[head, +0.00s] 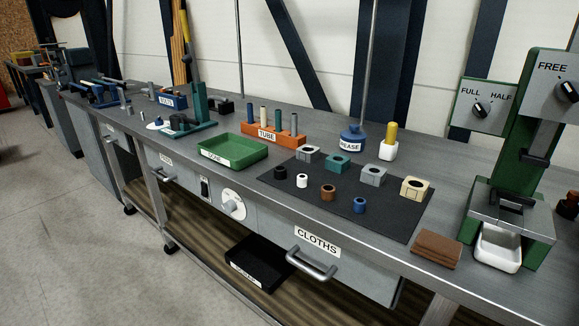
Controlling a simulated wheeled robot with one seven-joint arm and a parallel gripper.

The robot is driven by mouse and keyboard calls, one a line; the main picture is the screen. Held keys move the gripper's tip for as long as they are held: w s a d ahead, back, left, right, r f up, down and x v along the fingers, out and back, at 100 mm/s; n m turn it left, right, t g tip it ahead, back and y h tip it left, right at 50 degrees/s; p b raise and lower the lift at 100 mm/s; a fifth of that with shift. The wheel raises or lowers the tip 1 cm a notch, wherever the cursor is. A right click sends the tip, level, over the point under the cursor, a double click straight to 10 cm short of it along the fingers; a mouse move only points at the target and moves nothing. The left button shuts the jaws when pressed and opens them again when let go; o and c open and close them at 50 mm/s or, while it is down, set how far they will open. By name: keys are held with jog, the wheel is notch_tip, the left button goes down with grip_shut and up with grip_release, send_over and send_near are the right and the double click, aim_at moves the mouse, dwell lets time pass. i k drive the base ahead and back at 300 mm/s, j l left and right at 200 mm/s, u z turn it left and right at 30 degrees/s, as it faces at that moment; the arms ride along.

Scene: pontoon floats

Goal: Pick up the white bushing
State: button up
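The white bushing (302,181) is a small upright ring with a dark hole, standing on a dark mat (385,221) on the workbench. It is in the front row of bushings, between a black bushing (280,172) on its left and a brown bushing (328,193) on its right. A blue bushing (360,205) stands farther right in the same row. The white bushing is fully visible, with nothing touching it. My gripper is not in view.
Several blocks with holes, such as a beige one (415,188), stand behind the bushings. A green tray (231,152) and an orange tube rack (272,136) stand left. Brown cloths (436,247) and a green press (512,226) are right. A drawer handle (311,264) juts out in front.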

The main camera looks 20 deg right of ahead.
aim_at(302, 179)
jog(key=i+j+z, duration=0.1)
jog(key=i+j, duration=0.35)
jog(key=j, duration=0.2)
jog(key=i+j+z, duration=0.15)
jog(key=j, duration=0.2)
jog(key=i+j+z, duration=0.1)
jog(key=i+j, duration=0.15)
jog(key=j, duration=0.15)
jog(key=i+j+z, duration=0.1)
jog(key=j, duration=0.25)
jog(key=i+j, duration=0.3)
jog(key=j+z, duration=0.05)
jog(key=j, duration=0.05)
